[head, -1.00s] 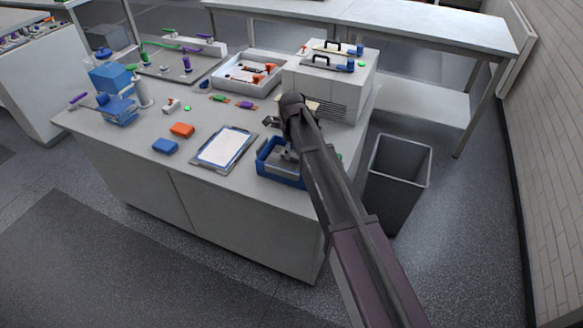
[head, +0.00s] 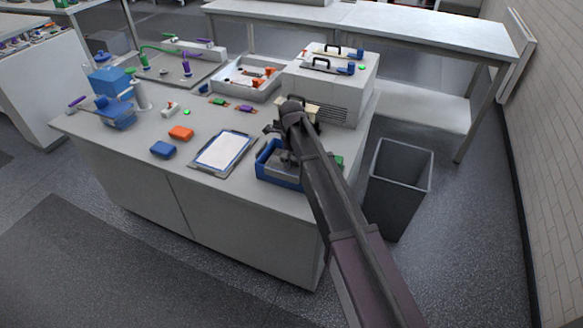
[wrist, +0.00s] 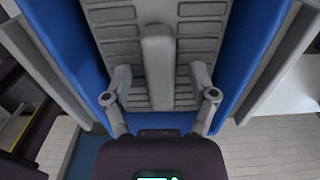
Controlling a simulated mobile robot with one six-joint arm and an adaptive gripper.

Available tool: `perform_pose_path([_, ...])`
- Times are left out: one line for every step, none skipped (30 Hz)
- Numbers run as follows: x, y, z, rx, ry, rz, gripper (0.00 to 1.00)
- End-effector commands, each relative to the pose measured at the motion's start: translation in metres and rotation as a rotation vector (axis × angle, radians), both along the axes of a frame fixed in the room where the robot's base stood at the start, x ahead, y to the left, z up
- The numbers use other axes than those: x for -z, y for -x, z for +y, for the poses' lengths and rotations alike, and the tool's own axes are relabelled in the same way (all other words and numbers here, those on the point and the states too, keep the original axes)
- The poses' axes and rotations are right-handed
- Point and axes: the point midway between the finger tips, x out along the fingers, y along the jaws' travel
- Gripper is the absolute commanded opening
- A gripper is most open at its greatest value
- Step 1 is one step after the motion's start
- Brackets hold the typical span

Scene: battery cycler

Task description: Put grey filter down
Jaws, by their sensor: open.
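A blue open-topped tray (head: 264,175) stands at the front right corner of the bench, partly hidden by my arm. In the wrist view its blue walls (wrist: 252,55) flank a grey ribbed piece (wrist: 200,28) with a raised grey bar (wrist: 158,60) along its middle. I take this grey piece for the grey filter, but its full outline is cut off. My gripper (wrist: 160,80) is open, with one finger on each side of the bar and visible gaps between. In the head view the fingers are mostly hidden behind my arm, over the tray.
A clipboard (head: 223,154) lies left of the tray. A light grey instrument box (head: 330,92) stands behind it. A dark bin (head: 398,190) is on the floor to the right. Blue (head: 163,149) and orange (head: 181,132) blocks lie further left.

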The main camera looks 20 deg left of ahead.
Motion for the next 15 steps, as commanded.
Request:
perform_pose_path([0.0,0.0,0.0,0.0,0.0,0.0,0.74])
perform_pose_path([0.0,0.0,0.0,0.0,0.0,0.0,0.68])
perform_pose_path([0.0,0.0,0.0,0.0,0.0,0.0,0.56])
perform_pose_path([0.0,0.0,0.0,0.0,0.0,0.0,0.48])
perform_pose_path([0.0,0.0,0.0,0.0,0.0,0.0,0.39])
perform_pose_path([0.0,0.0,0.0,0.0,0.0,0.0,0.27])
perform_pose_path([0.0,0.0,0.0,0.0,0.0,0.0,0.18])
perform_pose_path([0.0,0.0,0.0,0.0,0.0,0.0,0.09])
perform_pose_path([0.0,0.0,0.0,0.0,0.0,0.0,0.0])
perform_pose_path([0.0,0.0001,0.0,0.0,0.0,0.0,0.0])
perform_pose_path([0.0,0.0001,0.0,0.0,0.0,0.0,0.0])
perform_pose_path([0.0001,0.0001,0.0,0.0,0.0,0.0,0.0])
perform_pose_path([-0.0001,0.0001,0.0,0.0,0.0,0.0,0.0])
perform_pose_path([0.0,0.0001,0.0,0.0,0.0,0.0,0.0])
perform_pose_path([0.0,0.0001,0.0,0.0,0.0,0.0,0.0])
